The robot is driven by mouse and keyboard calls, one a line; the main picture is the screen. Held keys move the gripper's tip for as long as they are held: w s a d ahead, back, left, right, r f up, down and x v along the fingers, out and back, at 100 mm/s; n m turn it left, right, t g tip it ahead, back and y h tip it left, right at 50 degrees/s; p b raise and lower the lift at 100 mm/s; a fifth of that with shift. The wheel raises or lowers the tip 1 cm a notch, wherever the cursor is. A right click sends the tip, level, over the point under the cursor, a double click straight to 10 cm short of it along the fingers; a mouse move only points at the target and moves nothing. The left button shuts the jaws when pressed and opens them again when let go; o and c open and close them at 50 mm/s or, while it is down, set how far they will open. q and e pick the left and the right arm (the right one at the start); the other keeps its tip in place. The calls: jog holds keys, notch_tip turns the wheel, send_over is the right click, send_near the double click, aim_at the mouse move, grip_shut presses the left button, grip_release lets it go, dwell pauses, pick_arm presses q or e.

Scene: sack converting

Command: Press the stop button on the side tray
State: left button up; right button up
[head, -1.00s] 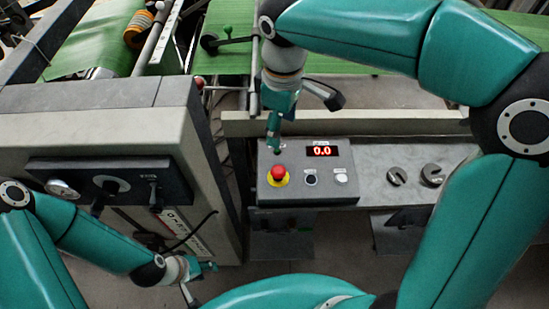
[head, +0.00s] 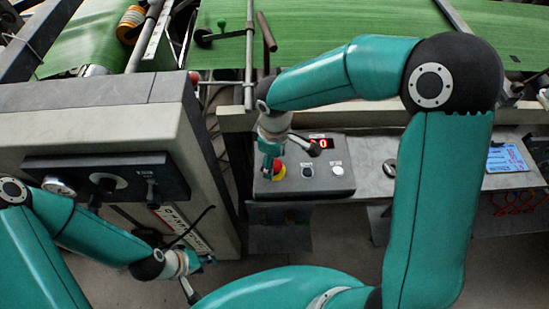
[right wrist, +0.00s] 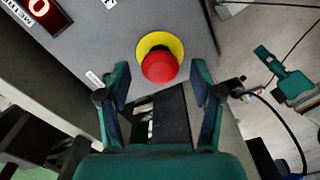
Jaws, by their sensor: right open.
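The stop button (head: 279,171) is a red mushroom head on a yellow ring, on the left part of a dark grey control box (head: 325,188) on the side tray. In the head view my right gripper (head: 268,168) is at the button's left and partly covers it. In the right wrist view the red button (right wrist: 159,66) appears between the fingertips of my open, empty right gripper (right wrist: 160,72). Whether it touches the button cannot be told. My left gripper (head: 208,261) hangs low at the left, away from the box; its jaws are too small to read.
The box also carries a red display (head: 320,143) reading 0, a black button (head: 307,170) and a white button (head: 337,169). The machine's grey housing (head: 95,125) stands to the left. A blue tablet-like item (head: 507,158) lies at the tray's right.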

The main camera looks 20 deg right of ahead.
grip_shut()
jog(key=shift+f+b, duration=0.65)
jog(key=shift+b, duration=0.15)
jog(key=shift+r, duration=0.1)
grip_release()
notch_tip(320, 180, up, 12)
dwell(0.6)
dwell(0.4)
